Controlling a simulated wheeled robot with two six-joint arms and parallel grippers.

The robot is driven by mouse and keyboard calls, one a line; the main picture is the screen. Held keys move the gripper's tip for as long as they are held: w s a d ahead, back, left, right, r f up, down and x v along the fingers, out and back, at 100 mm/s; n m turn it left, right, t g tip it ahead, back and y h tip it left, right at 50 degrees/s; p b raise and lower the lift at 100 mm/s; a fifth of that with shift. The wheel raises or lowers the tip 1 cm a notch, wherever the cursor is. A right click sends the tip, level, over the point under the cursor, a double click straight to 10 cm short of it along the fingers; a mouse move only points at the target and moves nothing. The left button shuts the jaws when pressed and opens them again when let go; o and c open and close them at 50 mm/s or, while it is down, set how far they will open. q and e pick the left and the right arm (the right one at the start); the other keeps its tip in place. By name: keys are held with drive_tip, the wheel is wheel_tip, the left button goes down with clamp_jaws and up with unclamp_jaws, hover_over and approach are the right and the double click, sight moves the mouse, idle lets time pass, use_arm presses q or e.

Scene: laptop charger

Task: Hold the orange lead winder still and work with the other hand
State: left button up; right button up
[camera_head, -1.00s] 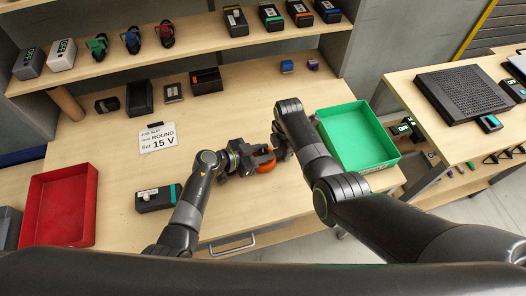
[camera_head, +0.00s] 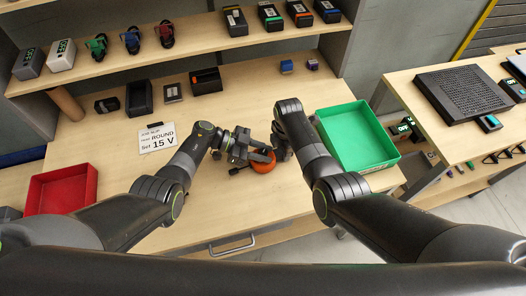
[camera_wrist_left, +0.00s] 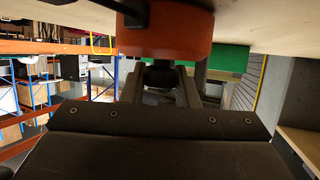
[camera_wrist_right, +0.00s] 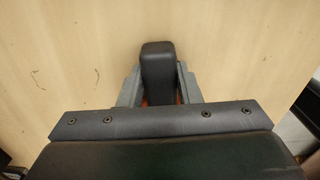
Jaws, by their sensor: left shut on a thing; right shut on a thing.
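The orange lead winder (camera_head: 262,163) is at the front middle of the table, partly hidden by my grippers. It shows large at the top of the left wrist view (camera_wrist_left: 168,38). My left gripper (camera_head: 243,152) comes at it from the left and is shut on a dark stub (camera_wrist_left: 162,76) that sits against the winder. My right gripper (camera_head: 277,150) is at the winder's right side. In the right wrist view it is shut on a black block (camera_wrist_right: 158,70), with a little orange behind it. Whether that block is part of the winder I cannot tell.
A green tray (camera_head: 394,161) stands close to the right arm. A card (camera_head: 172,138) reads ROUND, Set 15 V. Dark boxes (camera_head: 139,98) stand at the back.

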use_arm(q)
drive_tip(key=shift+a+m+g, duration=0.1)
drive_tip(key=shift+m+g, duration=0.2)
drive_tip(key=o, duration=1)
drive_tip(key=v, duration=1.2)
drive_tip(key=shift+r, duration=0.1)
